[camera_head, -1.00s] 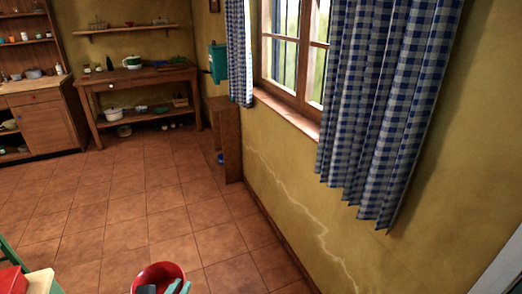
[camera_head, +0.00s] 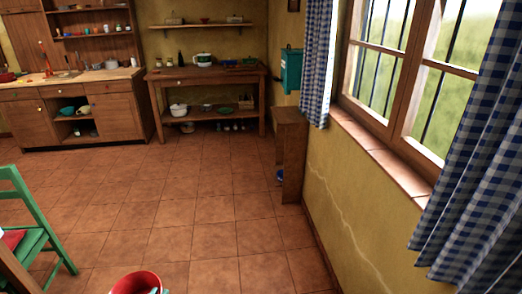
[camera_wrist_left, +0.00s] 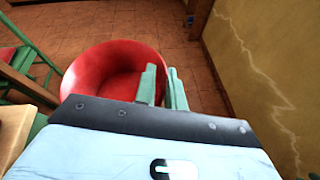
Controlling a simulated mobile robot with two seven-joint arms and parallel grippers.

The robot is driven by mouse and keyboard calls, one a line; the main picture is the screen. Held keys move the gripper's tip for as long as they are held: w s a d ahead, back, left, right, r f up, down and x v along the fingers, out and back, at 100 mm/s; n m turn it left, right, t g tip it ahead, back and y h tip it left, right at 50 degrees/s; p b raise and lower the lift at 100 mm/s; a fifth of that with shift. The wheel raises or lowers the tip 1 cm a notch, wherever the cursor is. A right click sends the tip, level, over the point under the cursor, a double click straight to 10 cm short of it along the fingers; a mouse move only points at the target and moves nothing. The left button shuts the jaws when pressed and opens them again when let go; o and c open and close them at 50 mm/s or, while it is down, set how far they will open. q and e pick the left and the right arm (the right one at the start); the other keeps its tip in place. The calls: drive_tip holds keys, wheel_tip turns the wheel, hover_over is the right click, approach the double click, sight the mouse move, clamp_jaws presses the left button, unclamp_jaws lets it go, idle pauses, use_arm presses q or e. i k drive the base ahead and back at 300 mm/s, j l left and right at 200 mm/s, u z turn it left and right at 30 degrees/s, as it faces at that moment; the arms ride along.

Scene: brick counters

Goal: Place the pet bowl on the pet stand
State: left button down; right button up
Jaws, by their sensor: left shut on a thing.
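The red bowl (camera_head: 137,281) is at the bottom edge of the head view, cut off by the frame. My left gripper (camera_head: 156,290) is shut on its rim; only the fingertips show there. In the left wrist view the red bowl (camera_wrist_left: 108,68) is large, opening upward, with the green fingers (camera_wrist_left: 163,84) at its right rim. A narrow wooden stand (camera_head: 292,150) is against the right wall below the window, with a small blue thing (camera_head: 279,176) low in it. I cannot tell for sure that this is the pet stand. My right gripper is out of view.
The tiled floor (camera_head: 190,210) ahead is clear. A green chair (camera_head: 35,225) stands at the left. A wooden side table (camera_head: 207,75) with pots and a counter (camera_head: 70,110) line the back. The yellow wall (camera_head: 365,210) bounds the right side.

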sight(286, 113)
drive_tip(key=i+j+z, duration=0.1)
drive_tip(key=i, duration=0.5)
drive_tip(key=i+j+z, duration=0.15)
drive_tip(key=i, duration=0.4)
drive_tip(key=i+j+z, duration=0.2)
drive_tip(key=i+z, duration=0.25)
drive_tip(key=i+j+z, duration=1.05)
drive_tip(key=j+z, duration=0.25)
drive_tip(key=j, duration=0.15)
